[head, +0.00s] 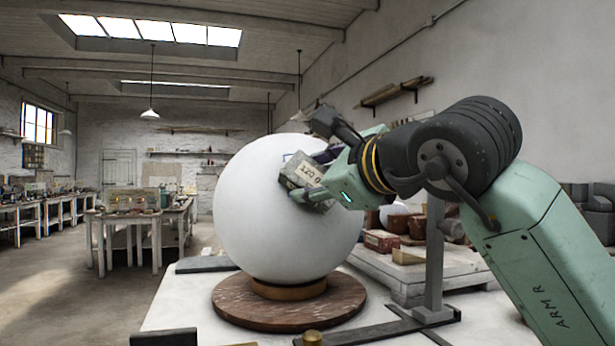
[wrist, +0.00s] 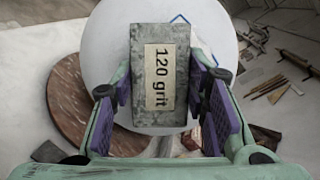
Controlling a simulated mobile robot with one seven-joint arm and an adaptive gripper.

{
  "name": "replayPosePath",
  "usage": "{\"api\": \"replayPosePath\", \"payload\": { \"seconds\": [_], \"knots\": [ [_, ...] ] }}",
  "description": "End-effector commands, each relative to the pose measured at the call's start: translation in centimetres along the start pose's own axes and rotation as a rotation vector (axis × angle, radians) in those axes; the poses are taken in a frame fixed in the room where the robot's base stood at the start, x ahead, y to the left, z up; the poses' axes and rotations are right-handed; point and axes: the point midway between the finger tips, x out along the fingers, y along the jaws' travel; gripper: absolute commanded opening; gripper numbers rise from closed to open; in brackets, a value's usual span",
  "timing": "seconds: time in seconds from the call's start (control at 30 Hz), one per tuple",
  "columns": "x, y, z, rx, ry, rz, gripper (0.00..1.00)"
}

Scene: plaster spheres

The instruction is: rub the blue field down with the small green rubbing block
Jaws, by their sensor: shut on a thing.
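A large white plaster sphere (head: 275,225) stands on a round brown turntable (head: 240,312). My gripper (head: 318,178) is at the sphere's upper right, shut on a mottled grey block (head: 297,178) with a pale label. In the wrist view the block (wrist: 172,35) reads "120 grit" and sits between the purple finger pads; it looks grey rather than green. Parts of a thin blue outline (head: 287,156) show on the sphere beside the block; a blue line also shows in the wrist view (wrist: 181,18). The block hides much of the marked area. I cannot tell whether it touches the sphere.
A low stand (head: 430,272) with brown boxes and pots is behind my arm on the right. A dark metal bar lies on the white table (head: 195,312) at the front right. Several small tools (wrist: 272,88) lie right of the sphere in the wrist view.

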Motion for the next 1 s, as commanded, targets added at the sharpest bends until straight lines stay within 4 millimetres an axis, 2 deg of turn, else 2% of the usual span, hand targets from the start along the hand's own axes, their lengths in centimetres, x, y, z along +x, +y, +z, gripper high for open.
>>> {"api": "replayPosePath", "payload": {
  "seconds": [0.17, 1.0],
  "knots": [
    [-0.3, 0.0, -0.6, 0.001, -0.001, -0.001, 0.0],
    [1.6, -0.1, 3.4, -0.001, -0.003, -0.001, 0.0]
  ]
}}
